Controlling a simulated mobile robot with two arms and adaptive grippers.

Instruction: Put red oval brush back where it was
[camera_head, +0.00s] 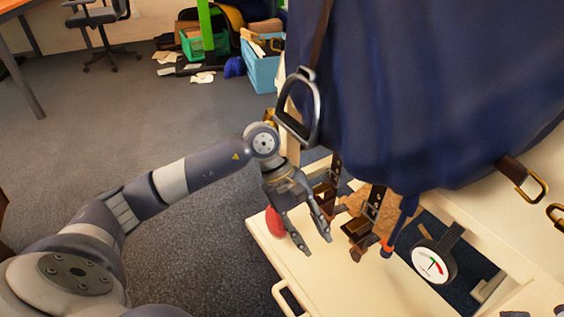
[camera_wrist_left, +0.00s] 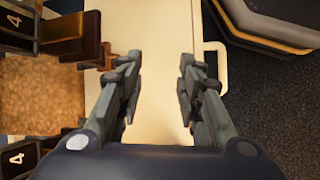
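A red oval object (camera_head: 275,222), which looks like the red oval brush, sits at the left edge of the cream bench top (camera_head: 345,285). It is partly hidden behind my left gripper (camera_head: 315,243). That gripper points down over the bench, with its fingers apart and nothing between them. In the left wrist view the open fingers (camera_wrist_left: 158,70) frame bare bench surface, and I do not see the brush there. My right gripper is in neither view.
A dark blue cover (camera_head: 420,85) hangs over the bench. A stirrup (camera_head: 300,108) hangs close to my left wrist. Brown blocks (camera_head: 358,229), a blue-handled tool (camera_head: 399,222) and a round dial gauge (camera_head: 433,264) are right of the gripper. The front of the bench is clear.

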